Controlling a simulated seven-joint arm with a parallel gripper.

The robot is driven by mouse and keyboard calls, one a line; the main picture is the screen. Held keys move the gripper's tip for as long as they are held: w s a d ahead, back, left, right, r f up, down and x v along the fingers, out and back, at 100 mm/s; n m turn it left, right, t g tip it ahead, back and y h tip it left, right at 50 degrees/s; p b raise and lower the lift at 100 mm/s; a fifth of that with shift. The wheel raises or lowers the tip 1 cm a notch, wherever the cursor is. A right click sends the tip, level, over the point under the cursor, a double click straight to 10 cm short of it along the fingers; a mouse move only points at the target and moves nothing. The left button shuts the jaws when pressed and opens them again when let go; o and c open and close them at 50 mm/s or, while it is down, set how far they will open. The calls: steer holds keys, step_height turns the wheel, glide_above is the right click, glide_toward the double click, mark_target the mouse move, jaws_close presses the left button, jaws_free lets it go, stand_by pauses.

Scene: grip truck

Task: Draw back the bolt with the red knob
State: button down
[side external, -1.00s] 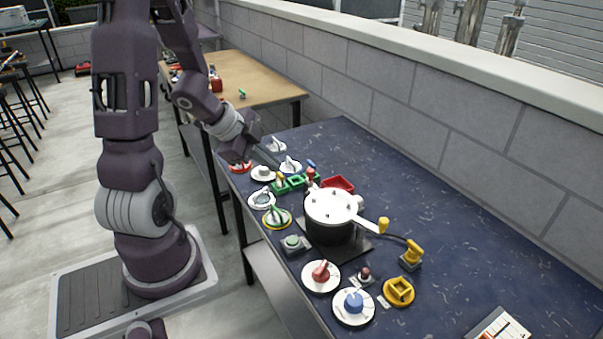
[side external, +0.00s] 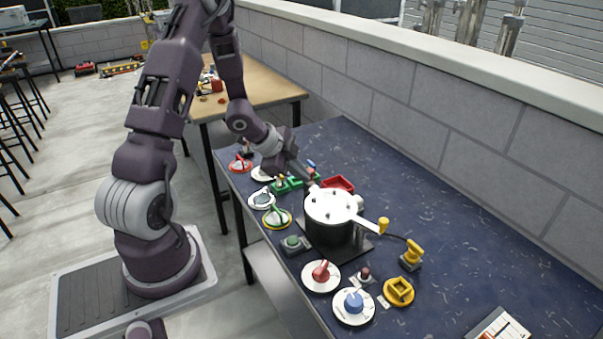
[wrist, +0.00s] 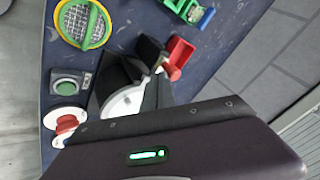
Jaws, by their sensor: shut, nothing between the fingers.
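My gripper (side external: 308,184) is shut and empty. It points down beside the far-left side of the white-topped black pot (side external: 333,210), close to the green rack (side external: 282,187). In the wrist view its dark fingers (wrist: 150,55) lie next to a red rounded piece (wrist: 174,73), which looks like the bolt's red knob, beside the red tray (wrist: 181,50). I cannot tell whether they touch it. The bolt's body is hidden by the fingers and hand. In the side view the gripper covers the place where the red knob stood.
A blue knob (side external: 311,163) stands behind the gripper. The pot's pale handle (side external: 365,224) sticks out right. A green button (side external: 292,242), red dial (side external: 320,274), blue dial (side external: 354,302) and yellow-ringed disc (side external: 277,217) line the front edge. The table's right rear is clear.

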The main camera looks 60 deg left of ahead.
steer(key=shift+a, duration=1.65)
steer(key=s+d+r, duration=0.2)
steer(key=s+r, duration=0.6)
steer(key=s, duration=0.1)
steer(key=shift+s+d, duration=0.15)
